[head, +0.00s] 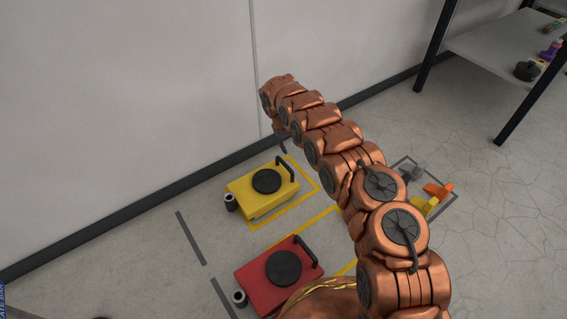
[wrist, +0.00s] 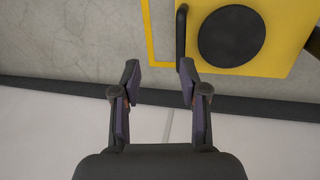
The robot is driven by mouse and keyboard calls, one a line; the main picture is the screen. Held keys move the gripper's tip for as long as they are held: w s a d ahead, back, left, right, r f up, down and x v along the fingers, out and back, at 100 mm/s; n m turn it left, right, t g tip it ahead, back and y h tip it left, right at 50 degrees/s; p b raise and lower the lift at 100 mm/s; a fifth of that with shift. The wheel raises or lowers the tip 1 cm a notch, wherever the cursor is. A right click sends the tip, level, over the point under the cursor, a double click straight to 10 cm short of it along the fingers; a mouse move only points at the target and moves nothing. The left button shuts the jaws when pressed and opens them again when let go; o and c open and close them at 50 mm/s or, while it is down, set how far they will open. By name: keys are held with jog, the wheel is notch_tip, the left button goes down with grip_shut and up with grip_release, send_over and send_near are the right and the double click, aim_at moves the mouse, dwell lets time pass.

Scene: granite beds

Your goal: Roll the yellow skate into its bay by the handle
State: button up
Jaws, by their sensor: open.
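The yellow skate (head: 245,196) stands on the floor near the wall, with a round black pad on top, a black handle (head: 291,169) at its right end and a dark roller at its left. A yellow floor outline, the bay (head: 312,190), shows along its right and front sides; its far left extent is hidden. My gripper (head: 283,141) is above the floor just behind the handle, partly hidden by my arm. In the wrist view my gripper (wrist: 160,78) is open and empty. The handle (wrist: 181,32) lies beyond the right fingertip, not between the fingers.
A red skate (head: 256,277) stands in front of the yellow one. Orange, yellow and grey blocks (head: 430,197) lie in a grey outline at right. The wall (head: 130,90) is close behind. A shelf (head: 495,50) stands at back right; floor there is clear.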

send_near(284, 163)
jog(key=f, duration=0.1)
jog(key=shift+y, duration=0.3)
jog(key=shift+w+d+f+b, duration=0.1)
jog(key=shift+d+f+b, duration=0.35)
jog(key=shift+f, duration=0.8)
jog(key=shift+d+f+b, duration=0.2)
jog(key=shift+f+b, duration=0.45)
jog(key=shift+f, duration=0.65)
jog(key=shift+w+d+f+b, duration=0.1)
jog(key=shift+d+f+b, duration=0.35)
jog(key=shift+f, duration=0.8)
jog(key=shift+a, duration=0.1)
jog(key=shift+c, duration=0.3)
grip_shut()
